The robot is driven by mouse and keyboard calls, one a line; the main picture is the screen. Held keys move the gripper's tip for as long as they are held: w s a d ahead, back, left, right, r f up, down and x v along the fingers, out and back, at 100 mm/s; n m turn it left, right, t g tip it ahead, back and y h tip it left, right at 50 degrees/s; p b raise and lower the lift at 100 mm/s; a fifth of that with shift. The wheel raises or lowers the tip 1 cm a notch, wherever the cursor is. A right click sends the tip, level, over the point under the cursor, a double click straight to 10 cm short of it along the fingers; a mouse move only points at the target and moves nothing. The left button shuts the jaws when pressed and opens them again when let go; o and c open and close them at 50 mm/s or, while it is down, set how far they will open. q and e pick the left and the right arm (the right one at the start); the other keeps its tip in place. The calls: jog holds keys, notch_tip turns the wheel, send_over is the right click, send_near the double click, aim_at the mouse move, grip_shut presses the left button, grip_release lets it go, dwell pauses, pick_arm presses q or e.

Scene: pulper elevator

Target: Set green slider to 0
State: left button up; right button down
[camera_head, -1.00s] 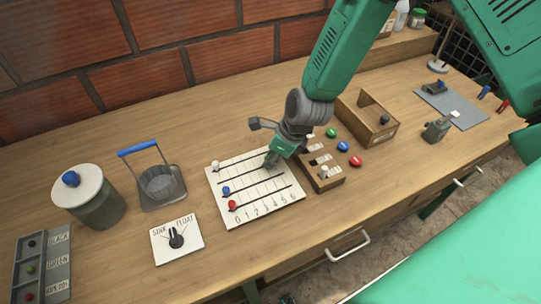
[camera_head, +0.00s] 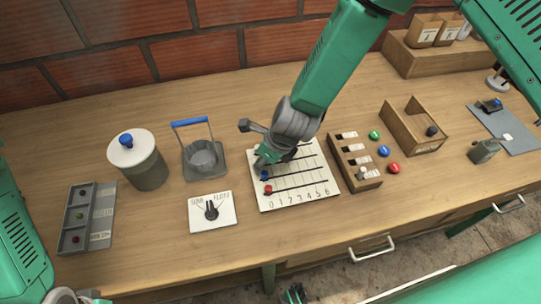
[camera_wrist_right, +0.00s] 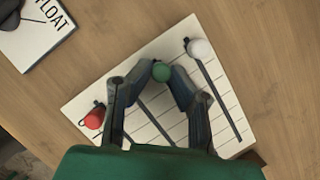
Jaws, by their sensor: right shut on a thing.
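The white slider board (camera_head: 330,188) lies on the bench with a scale from 0 at left to 6 at right. My right gripper (camera_head: 262,162) is over its left end. In the right wrist view the right gripper (camera_wrist_right: 160,82) is shut around the green slider knob (camera_wrist_right: 161,71), which is near the 0 end of its track. The red knob (camera_head: 268,189) and blue knob (camera_head: 264,175) are also at the left end. The white knob (camera_wrist_right: 200,48) shows in the wrist view and is hidden in the head view. My left gripper (camera_head: 82,297) is partly cut off at lower left.
A SINK/FLOAT dial card (camera_head: 228,216) lies left of the board. A wooden switch box (camera_head: 350,150) stands close at its right. A blue-handled basket (camera_head: 187,165), a lidded pot (camera_head: 148,173) and a sorting tray (camera_head: 100,213) are further left. The bench front is mostly clear.

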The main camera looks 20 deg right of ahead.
jog(key=c, duration=1.5)
grip_release()
jog(key=shift+w+a+r, duration=0.2)
jog(key=shift+w+r, duration=0.15)
jog(key=shift+w, duration=0.05)
jog(key=shift+c, duration=0.2)
jog(key=shift+o, duration=0.4)
jog(key=shift+s+a+f, duration=0.1)
jog(key=v, duration=1.1)
jog(key=shift+s+r, duration=0.25)
jog(key=shift+r, duration=0.1)
